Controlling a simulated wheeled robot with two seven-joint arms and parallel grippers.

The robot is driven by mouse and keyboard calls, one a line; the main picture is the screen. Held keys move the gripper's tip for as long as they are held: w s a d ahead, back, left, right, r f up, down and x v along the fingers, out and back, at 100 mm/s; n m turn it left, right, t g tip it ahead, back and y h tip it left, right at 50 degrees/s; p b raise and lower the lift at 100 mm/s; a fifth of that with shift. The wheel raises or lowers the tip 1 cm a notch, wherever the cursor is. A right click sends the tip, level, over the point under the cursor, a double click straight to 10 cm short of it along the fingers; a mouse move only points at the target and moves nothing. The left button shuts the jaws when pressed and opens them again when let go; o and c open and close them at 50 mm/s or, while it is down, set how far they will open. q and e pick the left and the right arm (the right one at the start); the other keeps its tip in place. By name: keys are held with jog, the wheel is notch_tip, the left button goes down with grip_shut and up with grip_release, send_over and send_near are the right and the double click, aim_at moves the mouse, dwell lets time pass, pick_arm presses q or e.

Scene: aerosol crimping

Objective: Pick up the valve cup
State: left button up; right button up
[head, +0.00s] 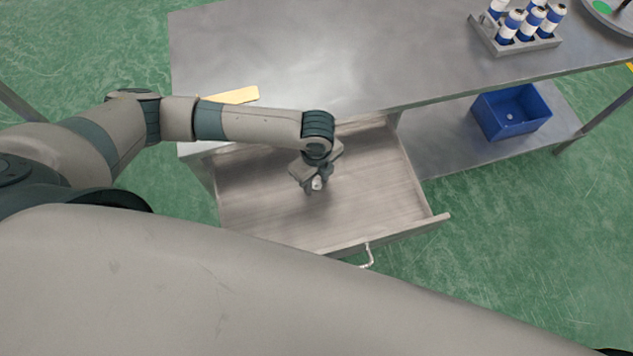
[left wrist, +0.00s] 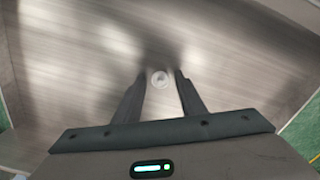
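The valve cup (head: 317,183) is a small, pale round piece over the open drawer (head: 390,190). In the left wrist view the valve cup (left wrist: 160,78) sits between my left fingertips. My left gripper (head: 314,186) points down into the drawer, and its fingers close in on both sides of the cup. In the left wrist view my left gripper (left wrist: 162,80) looks shut on the cup, which is fairly sharp while the drawer floor is blurred. The height above the floor is hard to tell. My right gripper is not in view.
The metal table (head: 330,50) lies behind the drawer, with a yellow piece (head: 236,96) near its front edge. A rack (head: 540,44) of blue-and-white cans stands at the back right. A blue bin (head: 511,112) sits on the lower shelf. The rest of the drawer looks empty.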

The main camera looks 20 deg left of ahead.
aim_at(320, 184)
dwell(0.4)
pick_arm(q)
grip_shut()
jog(key=shift+r, duration=0.5)
jog(key=r, duration=0.1)
jog(key=r+b, duration=0.2)
jog(key=shift+w+d+r, duration=0.1)
jog(key=shift+w+d, duration=0.2)
jog(key=shift+d, duration=0.1)
jog(key=w+d+r+b, duration=0.3)
jog(key=w+d+r, duration=0.3)
jog(key=d, duration=0.2)
jog(key=shift+w+d+r+b, duration=0.25)
jog(key=shift+d+r+b, duration=0.1)
jog(key=shift+r+b, duration=0.05)
jog(key=shift+a, duration=0.1)
